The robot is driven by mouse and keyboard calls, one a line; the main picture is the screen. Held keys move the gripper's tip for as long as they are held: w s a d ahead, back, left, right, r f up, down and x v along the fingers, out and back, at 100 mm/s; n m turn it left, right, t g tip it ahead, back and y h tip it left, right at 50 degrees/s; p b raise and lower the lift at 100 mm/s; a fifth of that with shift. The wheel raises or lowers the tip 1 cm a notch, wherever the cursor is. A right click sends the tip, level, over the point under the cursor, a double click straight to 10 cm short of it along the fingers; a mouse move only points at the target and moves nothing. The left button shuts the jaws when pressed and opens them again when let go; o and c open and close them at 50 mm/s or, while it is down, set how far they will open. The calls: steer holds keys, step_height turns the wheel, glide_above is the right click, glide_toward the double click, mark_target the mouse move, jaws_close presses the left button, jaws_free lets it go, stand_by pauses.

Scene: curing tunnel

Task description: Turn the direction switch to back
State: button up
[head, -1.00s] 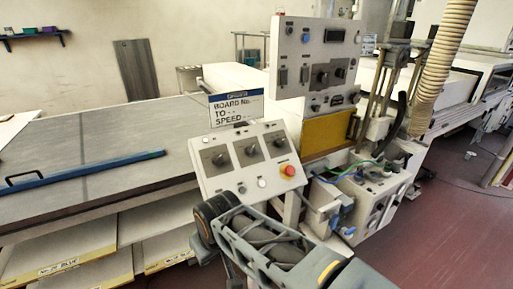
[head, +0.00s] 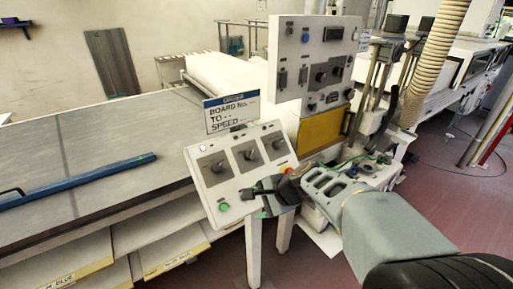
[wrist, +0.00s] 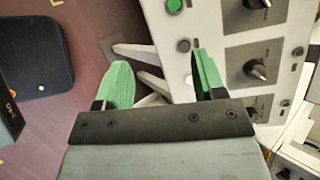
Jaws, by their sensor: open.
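The slanted white control panel (head: 232,182) carries three dark rotary switches on grey plates: left (head: 216,166), middle (head: 247,154) and right (head: 274,144). I cannot read their labels, so I cannot tell which is the direction switch. In the wrist view, a middle-height knob (wrist: 257,69) and a lower knob (wrist: 262,108) show right of the fingers; another is cut off at the top. My gripper (head: 258,203) is at the panel's lower right edge. In the wrist view its green fingers (wrist: 162,78) are apart and empty, the right one overlapping the panel's edge.
A taller switch panel (head: 316,65) and a board sign (head: 232,114) stand behind. A long table (head: 90,150) with a blue bar lies left.

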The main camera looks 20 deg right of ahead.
steer(key=w+d+r+m+t+p, duration=0.2)
steer(key=w+d+r+m+t, duration=0.1)
steer(key=w+m, duration=0.35)
steer(key=m+t+p, duration=0.1)
steer(key=m+t, duration=0.2)
steer(key=m, duration=0.6)
glide_toward(253, 155)
steer(key=shift+h, duration=0.3)
steer(key=x, duration=0.3)
steer(key=p+x, duration=0.1)
steer(key=x, duration=0.2)
steer(key=a+p+x, duration=0.1)
steer(key=x, duration=0.2)
steer(key=shift+s+a+r, duration=0.1)
steer(key=shift+r, duration=0.25)
steer(key=shift+n, duration=0.25)
steer(key=c, duration=0.9)
